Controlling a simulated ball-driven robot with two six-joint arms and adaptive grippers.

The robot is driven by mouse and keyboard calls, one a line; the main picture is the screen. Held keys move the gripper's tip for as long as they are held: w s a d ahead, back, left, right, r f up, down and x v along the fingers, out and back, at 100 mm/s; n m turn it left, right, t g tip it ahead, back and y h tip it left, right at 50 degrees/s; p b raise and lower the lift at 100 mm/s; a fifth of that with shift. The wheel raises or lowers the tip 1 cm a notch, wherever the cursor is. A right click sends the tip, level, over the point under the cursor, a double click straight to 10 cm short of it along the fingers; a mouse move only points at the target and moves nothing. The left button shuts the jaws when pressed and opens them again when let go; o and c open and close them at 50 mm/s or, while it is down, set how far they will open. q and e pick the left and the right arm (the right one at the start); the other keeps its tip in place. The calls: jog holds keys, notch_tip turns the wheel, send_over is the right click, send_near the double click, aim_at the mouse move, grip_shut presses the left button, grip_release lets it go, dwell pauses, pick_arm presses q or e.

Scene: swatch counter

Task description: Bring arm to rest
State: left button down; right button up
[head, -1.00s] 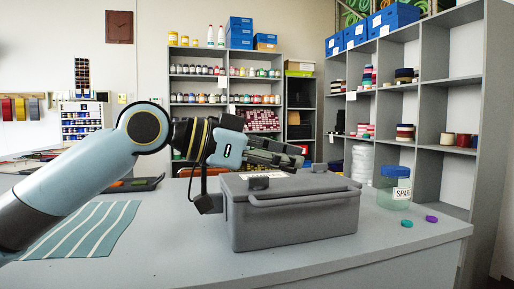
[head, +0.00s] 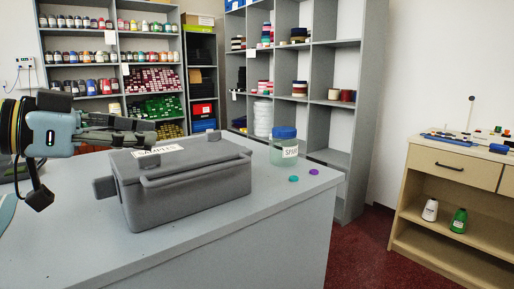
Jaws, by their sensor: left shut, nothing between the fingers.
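My left gripper (head: 150,133) is at the left of the head view, level and pointing right. Its dark fingers are shut with nothing between them. They show just above the far left edge of a grey lidded box (head: 190,198); I cannot tell the gap. The box stands on the grey counter (head: 255,250) with its lid (head: 205,155) down and a white label (head: 158,151) on top. My right gripper is not in view.
A blue-capped jar (head: 284,150) stands behind the box's right side. A teal disc (head: 293,179) and a purple disc (head: 314,172) lie near the counter's right edge. Grey shelves (head: 372,110) stand behind. A wooden cabinet (head: 452,172) stands at right, across red floor (head: 362,250).

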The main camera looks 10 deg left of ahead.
pick_arm(q)
jog(key=s+f+n+y, duration=0.1)
jog(key=s+f+y, duration=0.1)
jog(key=f, duration=0.3)
jog(key=s+f+n+g+y, duration=0.1)
jog(key=s+f, duration=0.1)
jog(key=f, duration=0.4)
jog(key=s+f+n+g+y, duration=0.1)
jog(key=s+f+y, duration=0.1)
jog(key=f, duration=0.3)
jog(key=shift+s+a+f+y, duration=0.3)
jog(key=shift+a, duration=0.1)
jog(key=s+f+n+g+y, duration=0.55)
jog(key=s+f, duration=0.45)
jog(key=s, duration=0.5)
notch_tip(320, 180, down, 28)
jog(key=s+a+g, duration=0.3)
jog(key=s+f+b, duration=0.1)
jog(key=s+f, duration=1.4)
jog(key=s, duration=0.2)
jog(key=shift+s+a+f+h, duration=0.25)
jog(key=shift+a+h, duration=0.2)
jog(key=shift+g, duration=0.35)
